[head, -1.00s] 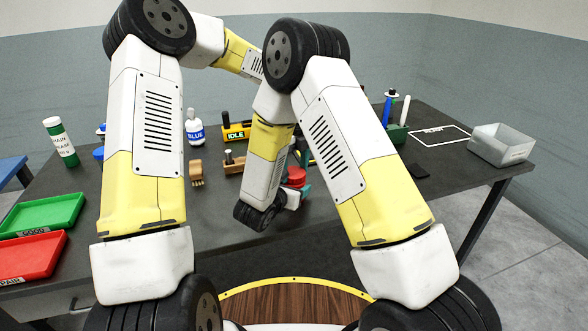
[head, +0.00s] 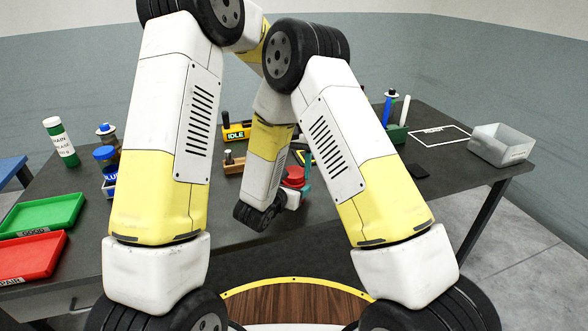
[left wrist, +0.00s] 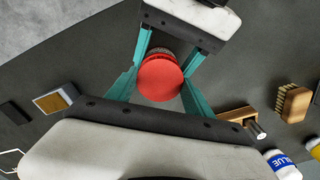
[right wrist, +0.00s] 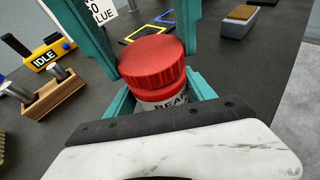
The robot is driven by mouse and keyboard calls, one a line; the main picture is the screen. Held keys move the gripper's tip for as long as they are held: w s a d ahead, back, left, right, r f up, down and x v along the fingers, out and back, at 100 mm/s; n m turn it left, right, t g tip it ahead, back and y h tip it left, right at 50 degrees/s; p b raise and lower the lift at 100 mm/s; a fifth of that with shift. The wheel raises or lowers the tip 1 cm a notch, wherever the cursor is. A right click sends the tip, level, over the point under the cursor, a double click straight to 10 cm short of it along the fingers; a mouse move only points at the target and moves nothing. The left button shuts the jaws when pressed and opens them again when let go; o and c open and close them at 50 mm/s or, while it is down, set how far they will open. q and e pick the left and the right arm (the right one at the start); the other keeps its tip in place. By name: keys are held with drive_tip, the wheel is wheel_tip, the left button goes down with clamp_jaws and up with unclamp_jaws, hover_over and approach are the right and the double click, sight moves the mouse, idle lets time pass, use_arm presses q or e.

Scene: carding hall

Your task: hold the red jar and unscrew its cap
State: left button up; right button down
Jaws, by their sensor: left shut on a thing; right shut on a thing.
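The red jar (right wrist: 165,101) has a white label, partly readable as "BEA", and a wide ribbed red cap (right wrist: 152,64). My right gripper (right wrist: 160,92) is shut around the jar's body below the cap. My left gripper (left wrist: 160,76) is shut on the cap, with one teal finger on each side; the cap's flat round top (left wrist: 160,80) faces its camera. The cap sits over the jar; I cannot tell how loose it is. In the head view the cap (head: 293,177) shows beside my right forearm, which hides most of the jar.
A wooden block with a metal pin (right wrist: 50,90) and the yellow IDLE box (head: 236,131) stand close by. Green (head: 38,231) and red trays are left; a grey bin (head: 502,158) is right.

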use_arm(q)
drive_tip(key=shift+n, duration=1.1)
drive_tip(key=o, duration=1.5)
drive_tip(key=shift+o, duration=0.2)
drive_tip(key=shift+r, duration=0.1)
